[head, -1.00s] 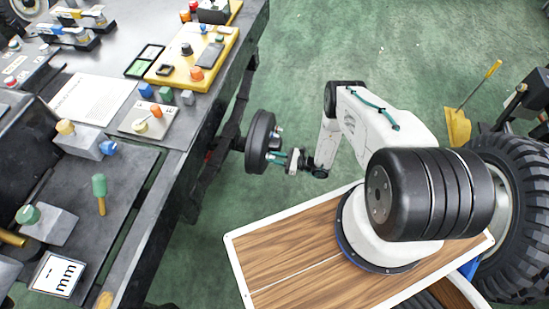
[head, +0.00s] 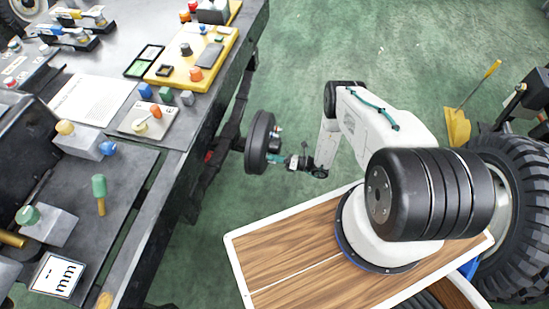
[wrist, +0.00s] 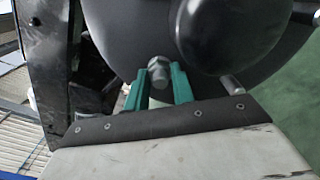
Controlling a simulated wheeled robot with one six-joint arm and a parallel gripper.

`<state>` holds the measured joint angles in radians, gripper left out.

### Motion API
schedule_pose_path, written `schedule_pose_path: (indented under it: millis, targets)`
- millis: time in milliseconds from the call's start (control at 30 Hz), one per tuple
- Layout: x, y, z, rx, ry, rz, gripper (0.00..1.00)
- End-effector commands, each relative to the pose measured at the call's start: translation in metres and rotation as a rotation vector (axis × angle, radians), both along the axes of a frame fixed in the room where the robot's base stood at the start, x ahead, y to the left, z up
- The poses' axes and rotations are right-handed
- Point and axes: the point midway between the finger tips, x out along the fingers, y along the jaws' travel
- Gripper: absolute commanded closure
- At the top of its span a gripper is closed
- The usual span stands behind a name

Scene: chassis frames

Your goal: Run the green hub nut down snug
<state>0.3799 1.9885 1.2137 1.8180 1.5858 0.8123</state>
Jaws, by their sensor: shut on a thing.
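The dark round hub (head: 260,142) stands upright beside the bench in the head view, with short studs on its right face. My gripper (head: 274,158) reaches it from the right, its teal fingertips at the hub face. In the wrist view the two teal fingers of my gripper (wrist: 158,80) flank a metal stud end (wrist: 157,68) on the hub face (wrist: 130,40). The fingers are shut on the hub nut, which is largely hidden between them. Its green colour cannot be told apart from the fingers. Whether it touches the hub face cannot be seen.
A large dark round part (wrist: 228,35) bulges from the hub close to the fingers. Another stud (wrist: 230,85) stands at their right. The bench (head: 190,165) with trays and small parts is left of the hub. Green floor (head: 320,60) is clear behind.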

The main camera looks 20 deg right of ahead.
Motion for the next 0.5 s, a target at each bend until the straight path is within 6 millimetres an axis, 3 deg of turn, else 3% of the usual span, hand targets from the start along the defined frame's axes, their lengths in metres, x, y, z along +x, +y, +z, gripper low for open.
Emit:
schedule_pose_path:
  millis: [500]
  targets:
    - [0.0023, -0.0029, 0.0003, 0.1, 0.138, -0.008, 0.98]
